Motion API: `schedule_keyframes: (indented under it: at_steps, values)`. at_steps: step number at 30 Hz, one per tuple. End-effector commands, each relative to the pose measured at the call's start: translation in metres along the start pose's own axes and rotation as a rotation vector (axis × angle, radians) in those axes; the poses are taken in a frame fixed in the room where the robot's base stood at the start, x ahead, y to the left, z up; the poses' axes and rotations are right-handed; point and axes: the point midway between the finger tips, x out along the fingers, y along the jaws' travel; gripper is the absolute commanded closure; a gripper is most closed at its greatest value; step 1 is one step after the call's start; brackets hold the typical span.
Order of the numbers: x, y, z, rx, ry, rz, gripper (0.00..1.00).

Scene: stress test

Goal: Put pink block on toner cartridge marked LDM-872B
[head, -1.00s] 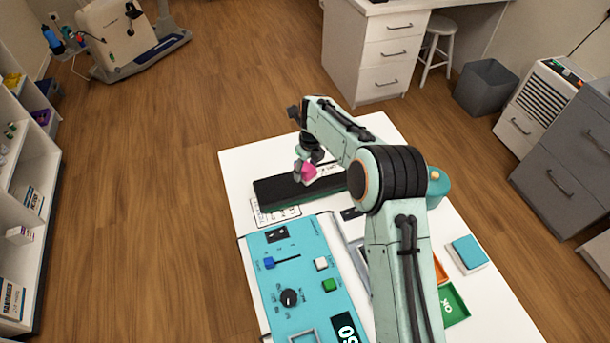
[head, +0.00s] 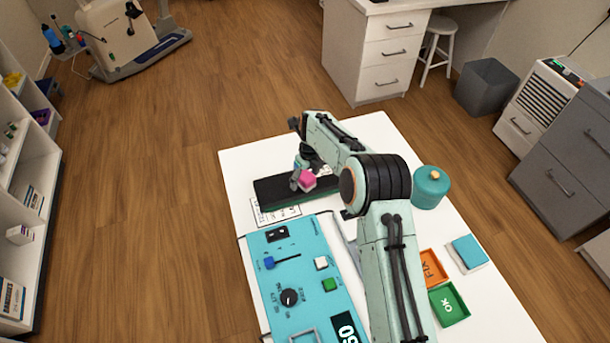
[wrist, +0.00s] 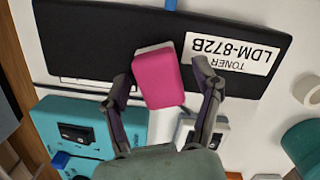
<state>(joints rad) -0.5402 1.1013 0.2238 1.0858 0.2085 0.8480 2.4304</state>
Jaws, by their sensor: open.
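The black toner cartridge (head: 273,190) lies across the white table. In the wrist view, the cartridge (wrist: 85,45) bears a white label (wrist: 228,53) reading TONER LDM-872B, upside down. The pink block (wrist: 160,80) shows over the cartridge's near edge, left of the label. I cannot tell whether it rests on the cartridge or is a little above it. My gripper (wrist: 163,74) is open around the block: the left finger is close beside it, and the right finger stands clearly apart. In the head view, the block (head: 307,181) is by the fingertips.
A blue control panel (head: 290,245) with knobs and buttons lies in front of the cartridge. A teal round container (head: 431,188) stands right of my arm. An orange FIX tray (head: 432,268), a green OK tray (head: 449,304) and a blue-topped block (head: 468,251) are at the right.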

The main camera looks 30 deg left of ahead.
Motion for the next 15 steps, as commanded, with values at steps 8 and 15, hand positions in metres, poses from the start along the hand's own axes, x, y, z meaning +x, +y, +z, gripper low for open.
schedule_keyframes:
  at_steps: [8, 15]
  values:
    - [-0.020, -0.001, 0.001, 0.001, -0.003, -0.002, 0.36]
    - [-0.075, 0.000, 0.001, 0.000, -0.004, -0.002, 0.36]
